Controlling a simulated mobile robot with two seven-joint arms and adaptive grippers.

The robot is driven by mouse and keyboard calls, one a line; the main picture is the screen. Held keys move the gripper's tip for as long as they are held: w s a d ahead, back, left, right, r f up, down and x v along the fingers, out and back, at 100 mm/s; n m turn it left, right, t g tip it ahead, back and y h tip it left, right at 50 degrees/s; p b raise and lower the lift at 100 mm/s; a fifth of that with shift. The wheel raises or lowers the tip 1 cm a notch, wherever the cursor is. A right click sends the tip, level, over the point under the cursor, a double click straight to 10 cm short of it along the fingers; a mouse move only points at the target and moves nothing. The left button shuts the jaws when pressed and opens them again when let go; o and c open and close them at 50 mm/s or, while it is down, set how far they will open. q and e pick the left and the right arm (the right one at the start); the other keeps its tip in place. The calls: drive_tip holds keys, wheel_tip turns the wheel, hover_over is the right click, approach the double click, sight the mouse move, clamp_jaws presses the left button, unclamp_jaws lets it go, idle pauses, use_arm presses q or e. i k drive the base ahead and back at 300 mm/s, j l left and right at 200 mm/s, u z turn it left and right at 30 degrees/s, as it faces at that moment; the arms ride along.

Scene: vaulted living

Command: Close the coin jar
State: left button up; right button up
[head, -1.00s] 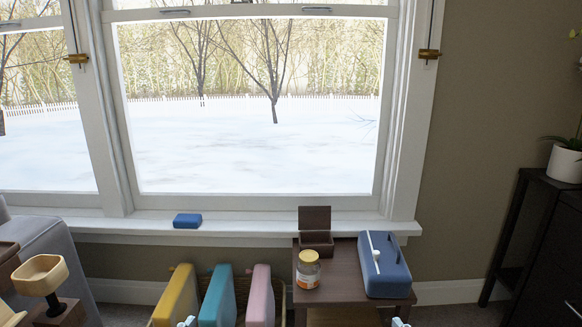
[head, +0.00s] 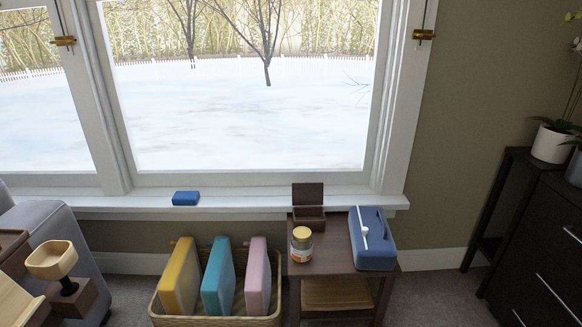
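The coin jar (head: 301,247) is a small clear jar standing upright near the left edge of a dark brown side table (head: 330,259) below the window. A yellow-gold lid (head: 301,233) sits on top of its mouth. I cannot tell whether the lid is screwed tight or only resting there. The contents are too small to make out, with an orange and white patch on the jar's front. Neither of my grippers shows in the head view.
A brown box with its lid up (head: 308,215) stands behind the jar, and a blue case (head: 372,240) stands right of it. A wicker basket (head: 216,321) with yellow, teal and pink upright items is to the left. A black cabinet (head: 540,250) stands at the right.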

sight(301, 252)
drive_tip(key=l+u, duration=0.15)
drive_tip(key=u, duration=0.2)
drive_tip(key=l+u, duration=0.2)
drive_tip(key=u, duration=0.2)
drive_tip(key=l+u, duration=0.4)
drive_tip(key=l, duration=1.2)
drive_tip(key=k+l, duration=0.1)
drive_tip(key=l, duration=0.4)
